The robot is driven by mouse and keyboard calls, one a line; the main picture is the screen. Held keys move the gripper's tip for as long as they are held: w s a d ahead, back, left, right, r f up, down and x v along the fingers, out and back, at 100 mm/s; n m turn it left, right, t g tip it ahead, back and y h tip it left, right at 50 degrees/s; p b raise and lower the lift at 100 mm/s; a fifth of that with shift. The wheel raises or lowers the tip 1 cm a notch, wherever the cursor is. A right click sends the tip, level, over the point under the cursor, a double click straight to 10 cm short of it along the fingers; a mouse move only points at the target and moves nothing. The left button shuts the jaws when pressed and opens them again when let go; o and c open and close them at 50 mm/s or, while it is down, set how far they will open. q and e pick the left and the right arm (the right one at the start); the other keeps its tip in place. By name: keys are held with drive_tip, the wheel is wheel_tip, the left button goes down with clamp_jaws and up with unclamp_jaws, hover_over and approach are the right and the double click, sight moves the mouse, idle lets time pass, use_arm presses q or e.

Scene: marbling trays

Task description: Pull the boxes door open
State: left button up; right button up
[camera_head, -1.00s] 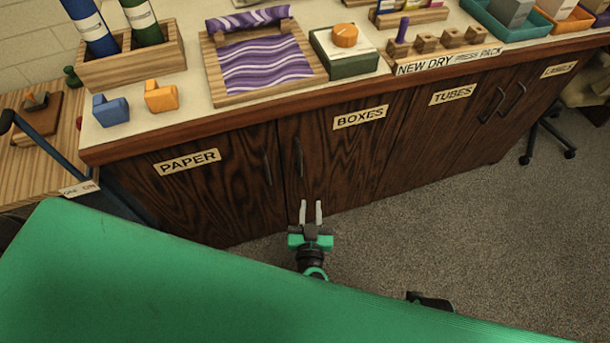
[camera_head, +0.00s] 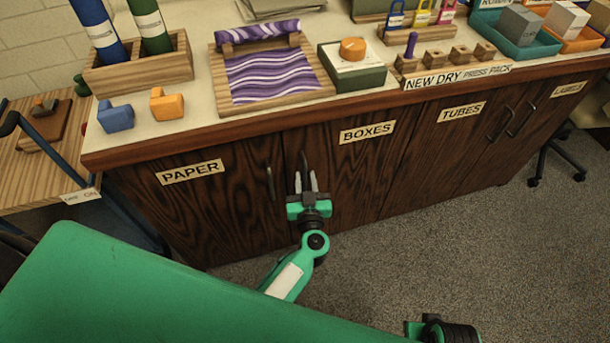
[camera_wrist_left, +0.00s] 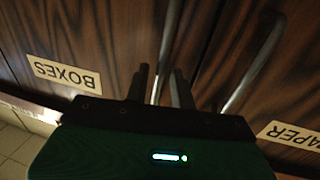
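The BOXES door (camera_head: 350,180) is dark wood and sits flush in the cabinet front, with its label (camera_head: 367,132) near the top. Its upright dark handle (camera_head: 304,162) is near its left edge.
The PAPER door (camera_head: 200,215) is shut on the left, its handle (camera_head: 270,182) close to my left gripper. The TUBES door (camera_head: 445,150) is on the right. The countertop (camera_head: 200,130) with trays and blocks overhangs above.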

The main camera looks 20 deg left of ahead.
use_arm(q)
drive_tip(key=shift+x, duration=1)
clamp_jaws()
drive_tip(key=shift+s+d, duration=0.1)
